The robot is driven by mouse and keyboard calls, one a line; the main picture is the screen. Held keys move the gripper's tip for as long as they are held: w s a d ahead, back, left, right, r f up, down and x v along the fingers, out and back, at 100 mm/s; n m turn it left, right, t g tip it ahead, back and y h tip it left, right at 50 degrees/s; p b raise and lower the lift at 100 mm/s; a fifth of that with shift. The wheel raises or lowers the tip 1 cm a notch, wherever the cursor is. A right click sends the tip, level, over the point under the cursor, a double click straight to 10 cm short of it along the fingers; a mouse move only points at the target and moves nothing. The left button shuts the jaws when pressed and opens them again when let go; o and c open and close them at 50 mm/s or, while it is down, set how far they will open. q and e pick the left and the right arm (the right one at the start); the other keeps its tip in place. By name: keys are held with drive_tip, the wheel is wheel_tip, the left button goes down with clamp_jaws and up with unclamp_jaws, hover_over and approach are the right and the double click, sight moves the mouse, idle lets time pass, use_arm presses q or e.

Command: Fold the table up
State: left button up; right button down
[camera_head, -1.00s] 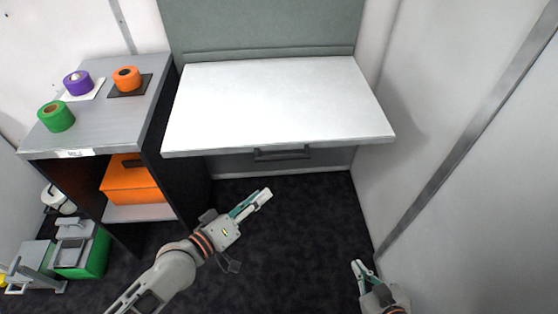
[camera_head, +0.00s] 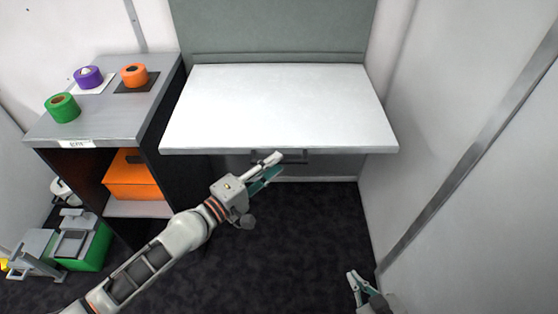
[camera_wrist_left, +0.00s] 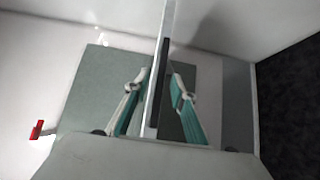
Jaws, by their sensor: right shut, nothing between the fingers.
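The table (camera_head: 280,107) is a white flat top, lying level and folded out from a grey-green wall panel (camera_head: 275,27). A dark handle (camera_head: 295,156) sits under its front edge, partly hidden by my left gripper. My left gripper (camera_head: 273,164) is at the handle's left part, below the front edge. In the left wrist view its fingers (camera_wrist_left: 158,85) are open, one on each side of the table's edge and dark handle bar; I cannot tell whether they touch. My right gripper (camera_head: 359,277) is shut and empty, low at the right near the wall.
A grey shelf unit (camera_head: 95,122) stands close to the table's left, with green (camera_head: 63,108), purple (camera_head: 89,77) and orange (camera_head: 134,75) rolls on top and an orange box (camera_head: 133,176) inside. A white wall (camera_head: 455,130) bounds the right. Dark floor is clear below.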

use_arm(q)
drive_tip(key=shift+x, duration=1)
drive_tip(key=shift+w+d, duration=0.2)
use_arm(e)
drive_tip(key=shift+s+f, duration=0.25)
drive_tip(key=shift+s, duration=0.1)
drive_tip(key=shift+w+d, duration=0.1)
